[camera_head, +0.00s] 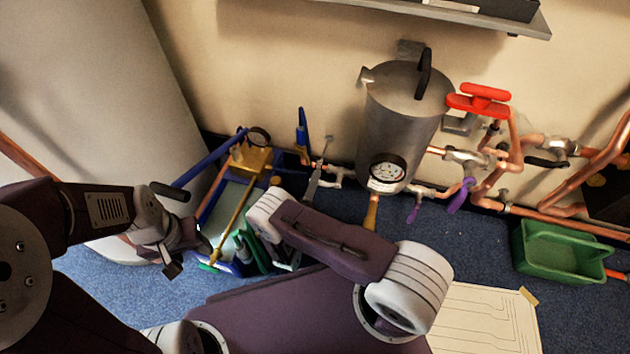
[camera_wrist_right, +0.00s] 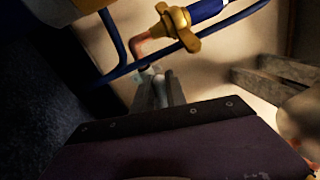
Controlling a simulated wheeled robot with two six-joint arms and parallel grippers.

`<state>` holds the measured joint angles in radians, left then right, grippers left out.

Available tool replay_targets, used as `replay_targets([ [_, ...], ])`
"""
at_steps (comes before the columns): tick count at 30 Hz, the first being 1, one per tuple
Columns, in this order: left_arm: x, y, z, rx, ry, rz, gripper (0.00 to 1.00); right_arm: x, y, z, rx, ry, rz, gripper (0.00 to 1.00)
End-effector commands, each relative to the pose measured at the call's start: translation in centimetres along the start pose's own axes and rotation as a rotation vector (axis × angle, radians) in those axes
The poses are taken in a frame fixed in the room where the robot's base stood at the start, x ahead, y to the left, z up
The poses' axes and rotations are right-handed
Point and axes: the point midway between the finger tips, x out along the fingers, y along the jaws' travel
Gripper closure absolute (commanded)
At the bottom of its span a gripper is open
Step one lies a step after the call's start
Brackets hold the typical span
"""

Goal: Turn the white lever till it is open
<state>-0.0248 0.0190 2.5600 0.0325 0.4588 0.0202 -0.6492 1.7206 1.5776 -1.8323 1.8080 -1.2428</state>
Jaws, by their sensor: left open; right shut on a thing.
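My right arm reaches across the middle of the head view to the pipes left of the grey tank. My right gripper (camera_head: 314,180) is shut on a thin pale piece (camera_head: 325,148), which looks like the white lever. In the right wrist view my right gripper (camera_wrist_right: 160,92) shows its narrow fingers close together, with a pale part between them. The lever's outline is mostly hidden, so its angle is hard to tell. My left gripper (camera_head: 174,231) is open and empty at the left, in front of the blue-framed bin and apart from the pipes.
A grey tank (camera_head: 402,115) with a gauge (camera_head: 387,172) stands right of my right gripper. A blue handle (camera_head: 303,130) is close on its left. A red handle (camera_head: 480,100), purple levers (camera_head: 461,195) and copper pipes are further right. A green crate (camera_head: 560,250) is on the floor.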

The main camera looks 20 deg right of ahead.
Motion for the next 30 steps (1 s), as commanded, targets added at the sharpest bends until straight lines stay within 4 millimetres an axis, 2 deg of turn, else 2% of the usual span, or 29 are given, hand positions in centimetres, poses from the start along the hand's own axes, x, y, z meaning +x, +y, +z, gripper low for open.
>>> replay_targets([
  [10,0.96,-0.02,0.1,0.0,0.0,0.0,0.46,-0.27,1.11,-0.25,-0.143,-0.032,0.002,1.0],
  [28,1.08,-0.02,0.11,0.0,0.0,0.0,0.46,-0.31,1.3,-0.32,-0.176,-0.039,0.003,1.0],
  [29,1.08,-0.02,0.11,0.0,0.0,0.0,0.46,-0.31,1.3,-0.32,-0.176,-0.039,0.003,0.78],
  [30,1.08,-0.02,0.11,0.0,0.0,0.0,0.46,-0.3,1.3,-0.32,-0.176,-0.039,0.003,0.66],
])
